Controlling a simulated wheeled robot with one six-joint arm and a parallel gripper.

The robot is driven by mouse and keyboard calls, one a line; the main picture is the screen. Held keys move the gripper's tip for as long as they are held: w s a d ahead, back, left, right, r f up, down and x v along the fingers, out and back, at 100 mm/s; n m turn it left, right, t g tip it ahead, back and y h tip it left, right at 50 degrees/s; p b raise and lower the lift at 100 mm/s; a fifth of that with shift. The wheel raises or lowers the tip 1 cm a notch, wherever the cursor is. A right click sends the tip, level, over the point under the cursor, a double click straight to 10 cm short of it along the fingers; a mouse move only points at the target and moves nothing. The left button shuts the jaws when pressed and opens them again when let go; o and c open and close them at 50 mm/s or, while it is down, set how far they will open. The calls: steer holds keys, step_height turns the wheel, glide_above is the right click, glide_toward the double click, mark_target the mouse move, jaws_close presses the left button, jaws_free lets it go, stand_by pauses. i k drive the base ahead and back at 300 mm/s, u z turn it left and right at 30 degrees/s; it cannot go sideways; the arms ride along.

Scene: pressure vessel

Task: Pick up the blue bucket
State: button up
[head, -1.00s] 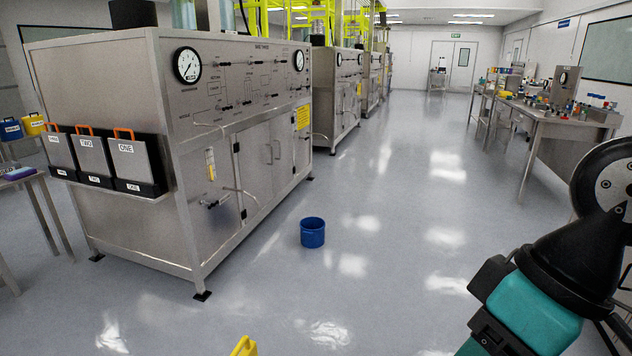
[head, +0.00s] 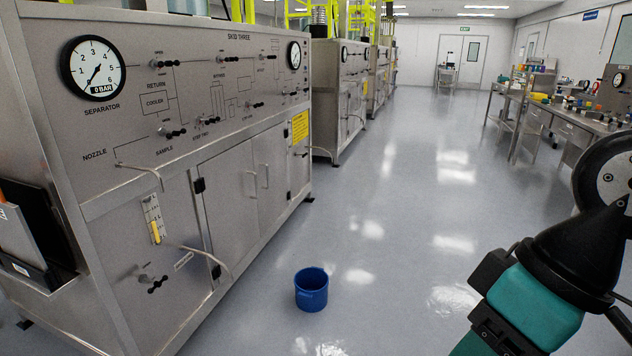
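The blue bucket (head: 311,291) stands upright on the floor in the lower middle of the head view, to the right of the steel skid and apart from it. Its open top faces up and its inside looks dark blue and empty. My teal and black arm shows at the lower right, well away from the bucket. My gripper's fingers are not in view.
The steel skid (head: 228,170), labelled SKID THREE, fills the left side, with a sample tube sticking out above the floor. A steel workbench (head: 572,125) with small items stands at the right. The grey floor (head: 400,230) between them is clear.

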mark_target(311, 283)
steer(key=i, duration=2.4)
steer(key=u, duration=2.35)
steer(key=i, duration=0.95)
steer(key=z, duration=2.4)
